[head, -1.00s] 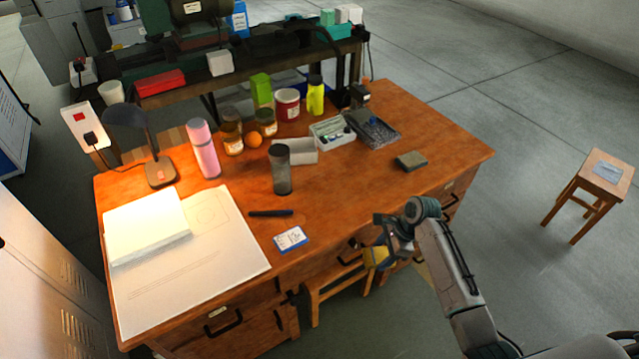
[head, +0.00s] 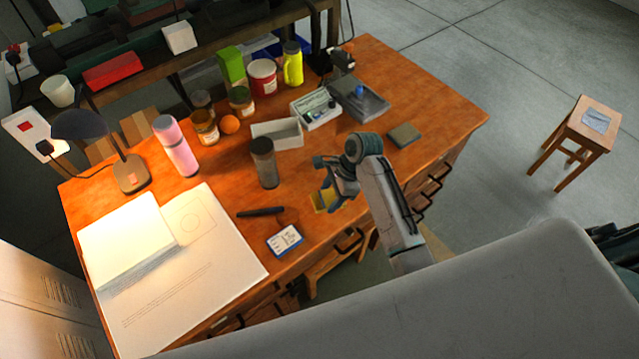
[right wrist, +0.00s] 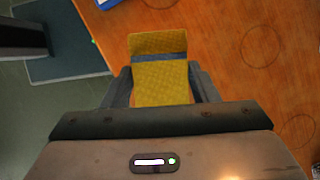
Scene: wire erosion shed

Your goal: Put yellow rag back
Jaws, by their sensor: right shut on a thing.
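The yellow rag (head: 323,200) is in the jaws of my right gripper (head: 334,188), over the front part of the wooden desk in the head view. In the right wrist view the rag (right wrist: 160,82) is a textured yellow piece between the two fingers of the gripper (right wrist: 161,84), with the desk top beneath it. I cannot tell whether the rag touches the desk. My left gripper is not in view.
A stool (head: 590,120) stands right. The desk's right part is mostly clear.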

